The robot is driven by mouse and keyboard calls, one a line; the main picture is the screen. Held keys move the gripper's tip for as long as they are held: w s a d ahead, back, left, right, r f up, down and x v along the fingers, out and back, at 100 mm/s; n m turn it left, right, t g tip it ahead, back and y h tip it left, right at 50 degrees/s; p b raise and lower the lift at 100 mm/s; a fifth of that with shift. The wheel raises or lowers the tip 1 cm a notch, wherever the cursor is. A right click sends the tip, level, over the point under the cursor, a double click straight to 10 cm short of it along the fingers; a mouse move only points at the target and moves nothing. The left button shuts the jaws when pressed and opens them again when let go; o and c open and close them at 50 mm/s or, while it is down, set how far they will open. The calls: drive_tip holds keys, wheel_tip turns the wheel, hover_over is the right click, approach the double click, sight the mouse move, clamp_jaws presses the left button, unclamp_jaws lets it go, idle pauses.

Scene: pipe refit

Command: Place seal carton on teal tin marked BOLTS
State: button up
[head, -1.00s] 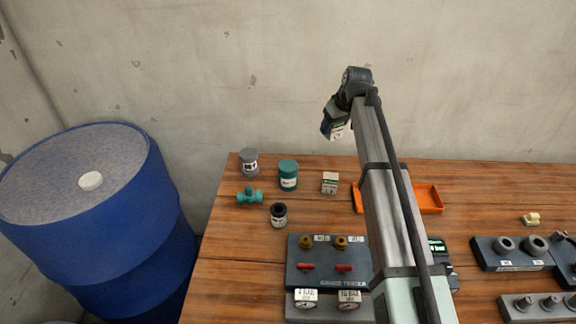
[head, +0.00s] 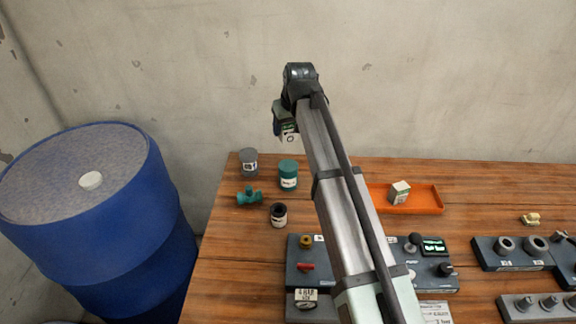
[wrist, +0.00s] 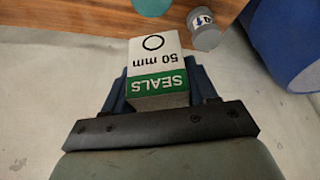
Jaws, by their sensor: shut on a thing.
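My gripper (wrist: 160,88) is shut on the seal carton (wrist: 157,62), a white box with a green band reading SEALS and 50 mm. In the head view my gripper (head: 284,121) holds the carton (head: 290,134) up in front of the wall, above the far left part of the bench. The teal tin (head: 288,175) stands upright on the bench below it, apart from the carton. Its label is too small to read. Its top appears free. Part of a teal round shape, likely this tin (wrist: 152,6), shows at the wrist view's top edge.
A grey tin (head: 249,162) stands left of the teal tin. A teal valve (head: 249,196) and a dark-lidded jar (head: 278,215) are in front. An orange tray (head: 428,204) holds another small carton (head: 399,192). A blue drum (head: 90,220) stands left of the bench.

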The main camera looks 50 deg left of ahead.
drive_tip(key=shift+f, duration=0.3)
drive_tip(key=shift+m, duration=0.3)
drive_tip(key=shift+f, duration=4.75)
drive_tip(key=shift+f, duration=0.15)
drive_tip(key=o, duration=1.1)
drive_tip(key=shift+c, duration=0.2)
drive_tip(key=v, duration=1.2)
drive_tip(key=shift+r, duration=0.25)
